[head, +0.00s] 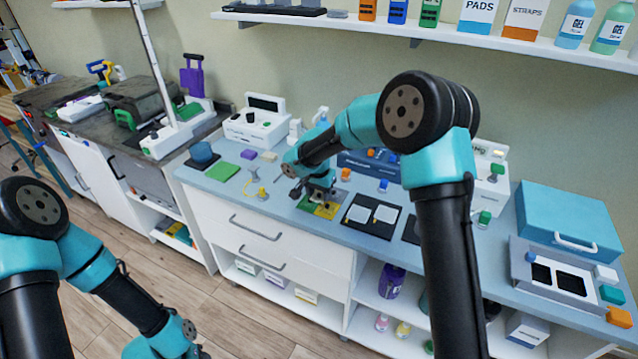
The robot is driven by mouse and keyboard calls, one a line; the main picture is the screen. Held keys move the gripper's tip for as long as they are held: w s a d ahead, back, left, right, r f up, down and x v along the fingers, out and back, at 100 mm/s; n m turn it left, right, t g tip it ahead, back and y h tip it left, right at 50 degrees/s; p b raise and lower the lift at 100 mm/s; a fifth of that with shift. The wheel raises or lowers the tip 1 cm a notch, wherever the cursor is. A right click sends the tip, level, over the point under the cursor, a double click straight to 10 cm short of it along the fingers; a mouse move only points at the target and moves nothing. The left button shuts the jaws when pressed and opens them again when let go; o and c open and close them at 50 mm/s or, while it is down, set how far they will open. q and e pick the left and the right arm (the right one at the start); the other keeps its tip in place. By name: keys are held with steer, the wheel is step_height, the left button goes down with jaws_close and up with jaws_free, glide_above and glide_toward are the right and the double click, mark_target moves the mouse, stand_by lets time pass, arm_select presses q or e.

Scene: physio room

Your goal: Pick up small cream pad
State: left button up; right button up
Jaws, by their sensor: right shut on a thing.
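My right gripper (318,198) reaches down over the workbench, just above a flat green and yellow piece (325,210). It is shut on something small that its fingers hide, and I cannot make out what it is. A small pale cream pad (269,156) lies on the bench further back and left, apart from the gripper. Two pale rectangular pieces (386,214) lie on a dark mat (371,227) just right of the gripper. My left arm is low at the left, and its gripper is outside the picture.
A green mat (222,172), a purple block (248,154) and a yellow item (255,188) lie left of the gripper. A white device (258,125) stands behind. A teal case (568,220) and a tray (560,280) fill the right end. A shelf (420,28) hangs above.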

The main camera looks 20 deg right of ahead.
steer(key=s, duration=0.2)
steer(key=s+a, duration=0.1)
steer(key=s, duration=0.1)
steer(key=s+a, duration=0.1)
steer(key=s, duration=0.2)
steer(key=shift+s+r, duration=0.1)
steer(key=shift+r, duration=0.25)
